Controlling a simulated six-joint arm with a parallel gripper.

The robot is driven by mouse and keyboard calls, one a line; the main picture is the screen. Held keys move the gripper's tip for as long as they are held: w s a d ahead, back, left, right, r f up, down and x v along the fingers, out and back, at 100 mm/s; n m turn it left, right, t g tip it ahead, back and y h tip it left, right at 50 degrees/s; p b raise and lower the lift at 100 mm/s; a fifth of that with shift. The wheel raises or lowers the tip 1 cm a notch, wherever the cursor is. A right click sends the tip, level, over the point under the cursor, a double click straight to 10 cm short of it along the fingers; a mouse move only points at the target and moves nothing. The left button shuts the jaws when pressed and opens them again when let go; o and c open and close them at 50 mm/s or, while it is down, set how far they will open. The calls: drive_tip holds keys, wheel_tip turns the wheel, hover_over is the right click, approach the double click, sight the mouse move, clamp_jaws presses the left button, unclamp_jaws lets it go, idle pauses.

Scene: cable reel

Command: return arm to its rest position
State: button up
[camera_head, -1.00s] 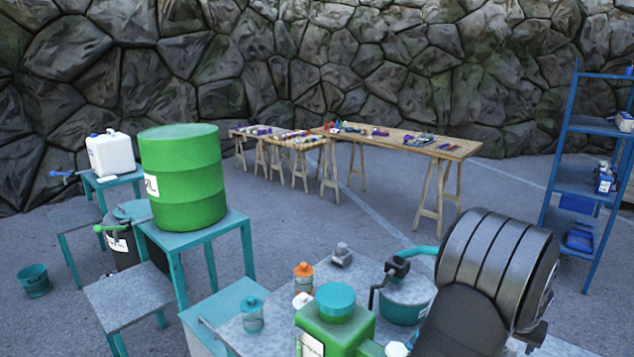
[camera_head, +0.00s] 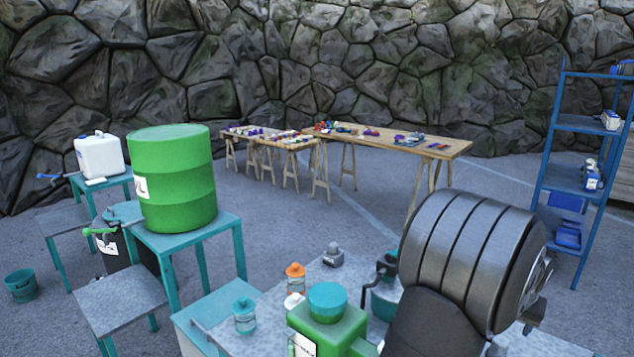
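A large black ribbed cylinder (camera_head: 470,255) on a dark curved support fills the lower right of the head view, close to the camera. It looks like part of my arm, but I cannot be sure. A small dark piece juts from its right end. No gripper fingers can be made out. The cylinder partly hides a teal pot with a black handle (camera_head: 387,268) on the near grey worktop (camera_head: 262,285).
On the near worktop are a green container with a teal lid (camera_head: 327,302), an orange-topped jar (camera_head: 295,276) and a teal jar (camera_head: 244,316). A green drum (camera_head: 172,180) stands on a teal table at left. A blue shelf rack (camera_head: 565,185) stands at right. Wooden trestle tables stand behind.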

drive_tip(key=x, duration=1.2)
drive_tip(key=shift+f, duration=0.3)
wheel_tip(320, 180, up, 9)
drive_tip(key=shift+r, duration=0.1)
drive_tip(key=s+a+r, duration=1)
drive_tip(key=s+a, duration=0.1)
drive_tip(key=s, duration=0.2)
drive_tip(key=shift+a, duration=0.15)
